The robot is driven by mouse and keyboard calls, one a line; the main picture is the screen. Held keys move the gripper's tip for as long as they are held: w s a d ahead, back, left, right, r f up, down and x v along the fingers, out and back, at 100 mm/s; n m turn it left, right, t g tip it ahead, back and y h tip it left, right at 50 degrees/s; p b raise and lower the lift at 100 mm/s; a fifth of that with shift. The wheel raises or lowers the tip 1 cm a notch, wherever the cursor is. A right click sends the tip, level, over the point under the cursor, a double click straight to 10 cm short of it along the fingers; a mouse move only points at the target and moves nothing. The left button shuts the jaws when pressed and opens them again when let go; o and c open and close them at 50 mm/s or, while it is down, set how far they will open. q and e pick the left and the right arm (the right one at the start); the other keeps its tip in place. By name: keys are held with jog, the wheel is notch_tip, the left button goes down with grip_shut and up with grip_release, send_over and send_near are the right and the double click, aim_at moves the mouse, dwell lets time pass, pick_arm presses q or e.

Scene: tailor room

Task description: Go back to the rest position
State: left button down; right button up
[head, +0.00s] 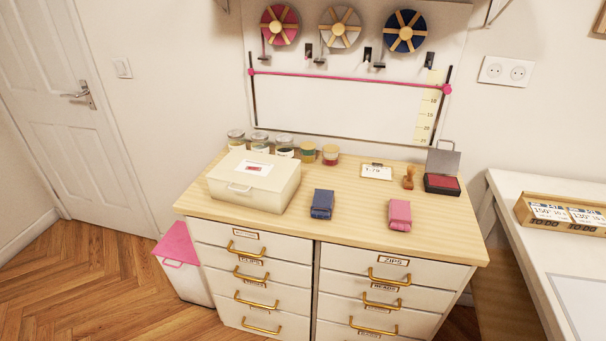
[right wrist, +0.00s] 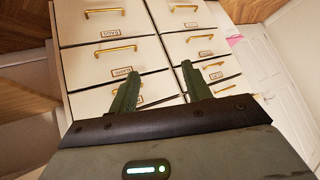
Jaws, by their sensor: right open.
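My right gripper (right wrist: 158,88) shows in the right wrist view with its two green fingers spread apart and nothing between them. It faces the white drawer fronts of the dresser, apart from them as far as I can tell. Neither gripper shows in the head view. The dresser (head: 455,246) has a pale wooden top and labelled drawers with brass handles, all shut. On its top lie a dark blue folded cloth (head: 322,204) and a pink folded cloth (head: 400,215), side by side. A cream box (head: 254,182) with a closed lid stands at the left.
Several jars (head: 284,146) stand along the back. A small card (head: 376,172), a wooden stamp (head: 409,178) and an open ink pad (head: 442,184) sit at the back right. A pink-lidded bin (head: 180,247) stands left of the dresser. A white table (head: 535,250) stands right. Floor at left is clear.

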jog(key=s+d+t+h, duration=0.1)
jog(key=s+d, duration=0.2)
jog(key=s, duration=0.6)
jog(key=shift+s+d+h, duration=0.15)
jog(key=shift+d+h, duration=0.15)
dwell(0.3)
